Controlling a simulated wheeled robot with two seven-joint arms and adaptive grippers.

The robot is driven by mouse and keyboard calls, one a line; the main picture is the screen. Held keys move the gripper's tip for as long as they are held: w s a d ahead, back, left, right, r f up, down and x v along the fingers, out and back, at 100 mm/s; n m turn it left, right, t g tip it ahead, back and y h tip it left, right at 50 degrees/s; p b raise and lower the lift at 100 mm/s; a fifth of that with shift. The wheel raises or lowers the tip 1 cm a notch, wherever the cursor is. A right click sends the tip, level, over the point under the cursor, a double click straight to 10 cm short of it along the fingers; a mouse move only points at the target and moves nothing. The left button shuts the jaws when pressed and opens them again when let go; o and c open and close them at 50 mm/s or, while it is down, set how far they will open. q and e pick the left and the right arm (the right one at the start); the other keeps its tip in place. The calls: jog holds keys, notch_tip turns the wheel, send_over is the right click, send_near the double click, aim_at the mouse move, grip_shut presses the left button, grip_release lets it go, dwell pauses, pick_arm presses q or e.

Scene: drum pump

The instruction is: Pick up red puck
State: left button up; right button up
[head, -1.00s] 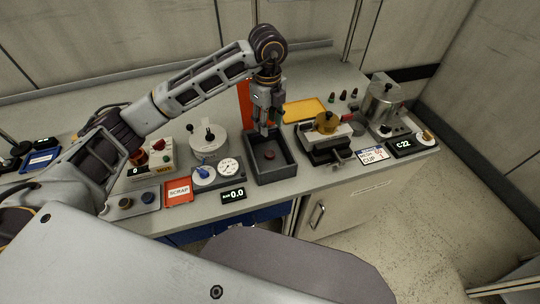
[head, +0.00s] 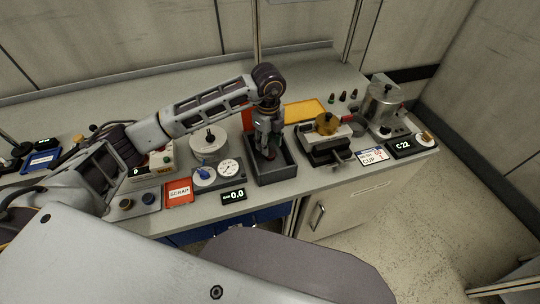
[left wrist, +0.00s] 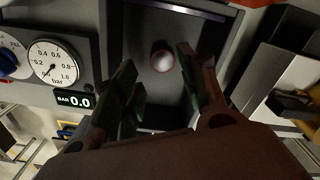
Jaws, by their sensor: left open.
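The red puck (left wrist: 163,61) lies on the floor of the dark open tray (head: 276,178). It is small, round and dark red with a bright glare in the left wrist view. In the head view my left gripper (head: 267,152) points down into the tray and mostly hides the puck. In the left wrist view the left gripper (left wrist: 158,80) is open, with one finger on each side of the puck and the puck between and just beyond the fingertips. No contact shows. My right gripper is in neither view.
Left of the tray are a pressure gauge (head: 229,168), a display reading 0.0 (head: 233,196) and a red SCRAP plate (head: 179,192). Right of it is a dark fixture with a brass part (head: 327,124). A yellow tray (head: 304,111) lies behind. The tray walls stand close around the gripper.

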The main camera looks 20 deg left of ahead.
aim_at(270, 156)
pick_arm(q)
jog(key=shift+f, duration=0.75)
notch_tip(270, 156, down, 3)
jog(key=shift+w+d+r+p, duration=0.1)
jog(key=shift+w+p, duration=0.05)
jog(key=shift+p, duration=0.2)
jog(key=shift+f, duration=0.5)
jog(key=shift+c, duration=0.7)
jog(key=c, duration=0.4)
jog(key=shift+r, duration=0.2)
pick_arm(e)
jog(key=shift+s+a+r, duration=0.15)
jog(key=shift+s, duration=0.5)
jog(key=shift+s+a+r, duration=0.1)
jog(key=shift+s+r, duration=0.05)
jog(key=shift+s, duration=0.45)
